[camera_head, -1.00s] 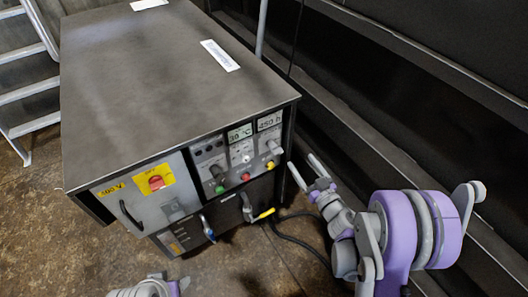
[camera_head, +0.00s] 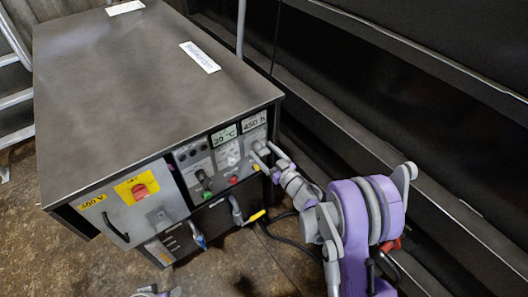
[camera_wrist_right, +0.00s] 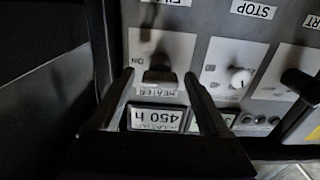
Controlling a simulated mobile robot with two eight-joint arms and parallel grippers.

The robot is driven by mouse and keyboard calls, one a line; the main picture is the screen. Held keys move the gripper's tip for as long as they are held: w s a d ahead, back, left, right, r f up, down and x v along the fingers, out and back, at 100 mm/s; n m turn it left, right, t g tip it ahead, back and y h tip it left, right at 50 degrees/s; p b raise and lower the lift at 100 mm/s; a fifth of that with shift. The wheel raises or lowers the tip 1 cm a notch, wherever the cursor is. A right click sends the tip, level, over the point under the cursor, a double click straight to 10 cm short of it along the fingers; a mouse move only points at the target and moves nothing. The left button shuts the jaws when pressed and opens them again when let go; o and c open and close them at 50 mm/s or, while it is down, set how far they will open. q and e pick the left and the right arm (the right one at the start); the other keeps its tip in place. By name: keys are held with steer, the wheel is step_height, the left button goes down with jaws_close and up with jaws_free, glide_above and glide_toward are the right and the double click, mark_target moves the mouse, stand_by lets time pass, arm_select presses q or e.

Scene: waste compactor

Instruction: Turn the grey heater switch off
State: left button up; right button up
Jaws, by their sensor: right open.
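The grey heater switch (camera_wrist_right: 160,73) is a short knob on a light plate in the right wrist view, which shows the panel upside down. Its "HEATER" label (camera_wrist_right: 157,92) is beside it. My right gripper (camera_wrist_right: 158,77) is open and empty, one finger on each side of the switch; I cannot tell whether they touch it. In the head view the right gripper (camera_head: 267,155) is at the right end of the control panel and largely hides the switch. Only a small part of my left gripper (camera_head: 155,292) shows at the bottom edge, its jaws unclear.
The compactor cabinet (camera_head: 140,85) has a red main switch (camera_head: 141,191) at left. A green button (camera_head: 206,195), a red button (camera_head: 233,180) and a white knob (camera_wrist_right: 240,78) are close to the heater switch. A dark ribbed wall (camera_head: 430,130) is on the right.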

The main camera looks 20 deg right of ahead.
steer(key=shift+w, duration=0.1)
jaws_close()
stand_by(0.4)
steer(key=shift+n, duration=0.3)
steer(key=n+b, duration=0.1)
steer(key=n, duration=0.2)
steer(key=shift+a+f+n, duration=0.1)
steer(key=shift+a+n, duration=0.05)
steer(key=shift+n, duration=0.15)
steer(key=n+b, duration=0.1)
steer(key=n, duration=0.3)
steer(key=n+b, duration=0.1)
steer(key=n, duration=0.4)
steer(key=shift+a, duration=0.1)
steer(key=n, duration=0.4)
steer(key=shift+f+n, duration=0.15)
steer(key=shift+n, duration=0.15)
